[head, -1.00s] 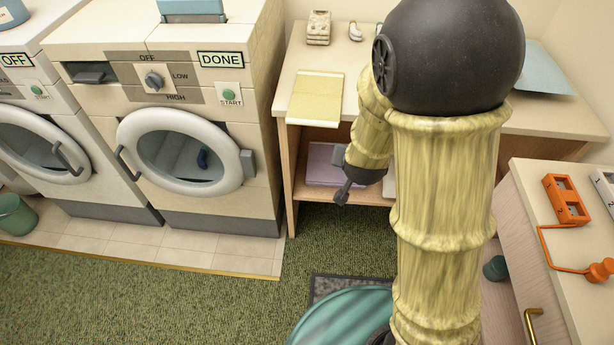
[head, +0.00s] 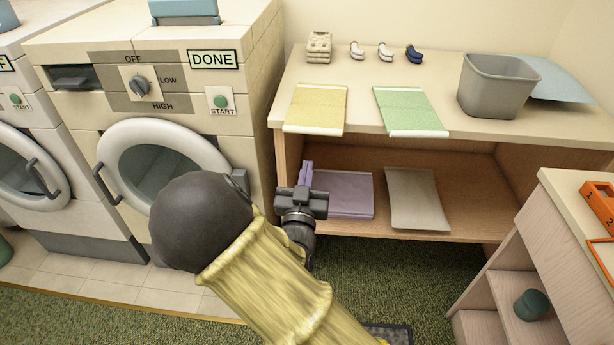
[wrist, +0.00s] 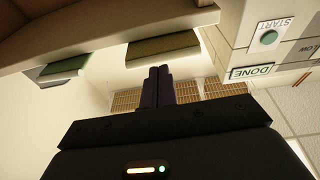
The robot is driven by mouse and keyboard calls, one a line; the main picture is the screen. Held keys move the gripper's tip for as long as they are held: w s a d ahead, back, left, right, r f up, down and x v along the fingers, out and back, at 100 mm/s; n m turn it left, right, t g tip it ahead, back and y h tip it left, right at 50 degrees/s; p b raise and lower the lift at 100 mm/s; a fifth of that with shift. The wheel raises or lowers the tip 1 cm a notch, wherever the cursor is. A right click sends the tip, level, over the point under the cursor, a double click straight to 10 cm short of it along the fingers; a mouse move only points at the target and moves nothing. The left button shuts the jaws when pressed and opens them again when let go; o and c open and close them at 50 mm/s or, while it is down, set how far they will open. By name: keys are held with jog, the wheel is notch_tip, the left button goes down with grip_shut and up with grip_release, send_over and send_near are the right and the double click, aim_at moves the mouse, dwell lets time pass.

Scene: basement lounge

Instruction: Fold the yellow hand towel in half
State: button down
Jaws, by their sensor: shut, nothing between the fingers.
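The yellow hand towel (head: 317,108) lies flat on the table top (head: 455,125), with its pale hem at the front edge. In the wrist view, which looks upside down, the towel's edge (wrist: 163,45) shows overhanging the table edge. My gripper (head: 306,172) is shut and empty. It is below and in front of the towel, near the table's open lower shelf, and does not touch the towel. In the wrist view its two closed fingers (wrist: 158,84) point toward the towel's overhanging edge.
A green towel (head: 411,110) lies to the right, then a grey bin (head: 498,85) and blue sheet (head: 548,80). Small items stand behind. A purple folded cloth (head: 345,195) and a grey cloth (head: 416,198) lie on the shelf. A washing machine (head: 165,110) stands close on the left.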

aim_at(312, 129)
jog(key=w+p, duration=0.1)
jog(key=w, duration=0.8)
jog(key=shift+w+d+r, duration=0.25)
jog(key=shift+d, duration=0.1)
jog(key=shift+r+p, duration=2.05)
jog(key=shift+r, duration=0.95)
